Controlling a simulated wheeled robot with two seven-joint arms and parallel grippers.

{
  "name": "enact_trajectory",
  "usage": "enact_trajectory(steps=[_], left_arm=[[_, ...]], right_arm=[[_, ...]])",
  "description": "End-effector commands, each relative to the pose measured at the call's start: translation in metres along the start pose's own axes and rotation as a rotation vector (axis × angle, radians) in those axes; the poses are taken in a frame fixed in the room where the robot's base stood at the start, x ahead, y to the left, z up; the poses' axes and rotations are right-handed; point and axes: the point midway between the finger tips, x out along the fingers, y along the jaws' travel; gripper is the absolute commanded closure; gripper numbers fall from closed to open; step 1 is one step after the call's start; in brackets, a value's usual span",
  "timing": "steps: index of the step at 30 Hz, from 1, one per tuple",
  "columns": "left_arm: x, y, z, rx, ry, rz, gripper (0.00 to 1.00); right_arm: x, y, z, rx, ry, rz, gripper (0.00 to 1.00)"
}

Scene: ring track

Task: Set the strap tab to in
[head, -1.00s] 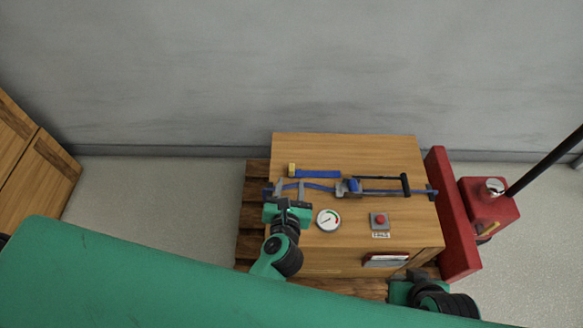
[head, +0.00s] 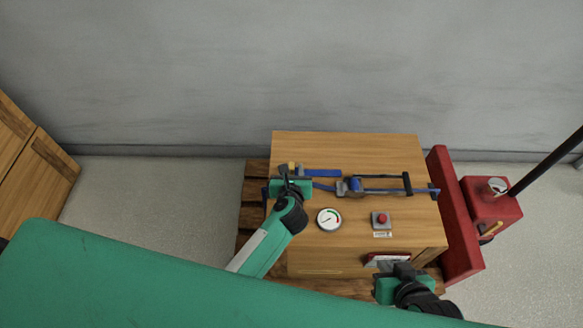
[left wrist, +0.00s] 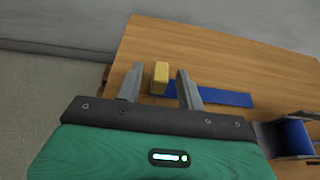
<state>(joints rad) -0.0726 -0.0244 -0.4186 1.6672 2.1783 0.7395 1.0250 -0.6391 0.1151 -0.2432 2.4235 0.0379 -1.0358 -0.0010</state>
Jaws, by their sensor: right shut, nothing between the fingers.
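The strap tab is a small yellow block (left wrist: 160,78) at the left end of a flat blue strip (left wrist: 225,98) on the wooden crate top. In the head view the tab (head: 291,165) shows just past my left gripper (head: 291,173), partly hidden by it. In the left wrist view my left gripper (left wrist: 159,86) is open, with one finger on each side of the tab and gaps to both; contact is not visible. A ratchet buckle (head: 350,186) sits on the blue strap to the right. My right gripper (head: 404,268) is shut and empty near the crate's front right.
The wooden crate (head: 350,150) stands on a pallet (head: 252,190). A gauge (head: 329,219), a red button (head: 383,219) and a black bar handle (head: 407,183) are on its top. A red pallet-jack-like machine (head: 490,210) stands to the right.

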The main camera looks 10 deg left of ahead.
Motion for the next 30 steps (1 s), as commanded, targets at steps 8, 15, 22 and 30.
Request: enact_trajectory(steps=[8,15,22,30], left_arm=[[0.019,0.000,0.000,-0.001,0.000,-0.001,0.62],[0.019,0.000,0.000,-0.001,0.000,-0.001,0.62],[0.019,0.000,0.000,0.000,0.000,-0.001,1.00],[0.018,-0.001,0.001,-0.001,0.001,-0.001,1.00]], right_arm=[[0.005,-0.006,-0.003,-0.001,0.047,-0.015,1.00],[0.005,-0.006,-0.004,-0.001,0.050,-0.016,1.00],[0.005,-0.006,-0.004,-0.001,0.049,-0.015,1.00],[0.003,-0.005,-0.003,-0.001,0.038,-0.014,1.00]])
